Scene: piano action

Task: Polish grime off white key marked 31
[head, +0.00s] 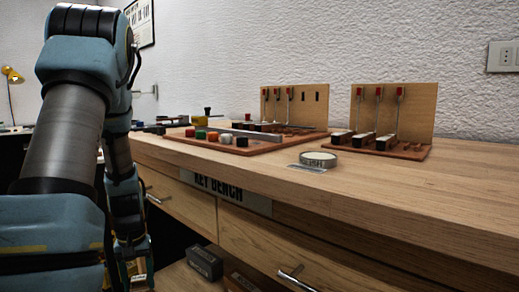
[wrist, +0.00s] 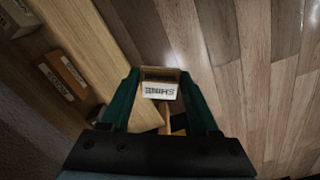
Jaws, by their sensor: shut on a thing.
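My gripper (wrist: 160,95) has green fingers and is shut on a small block (wrist: 160,91) with a tan top and a white face lettered "SHINE". In the head view my gripper (head: 138,272) hangs low at the left, in front of the bench and beside an open drawer. A round tin (head: 318,160) with lettering ending in "ISH" sits on the bench top. Pale key pieces (head: 363,138) lie on the right wooden stand. Their marks are too small to read, so I cannot tell which is 31. Any grime is not discernible.
The open drawer holds a dark lettered block (head: 204,263) and a brown block (head: 241,283). They also show in the wrist view, at the left. A tray (head: 215,147) with coloured pieces is on the bench (head: 420,188). The bench front right is clear.

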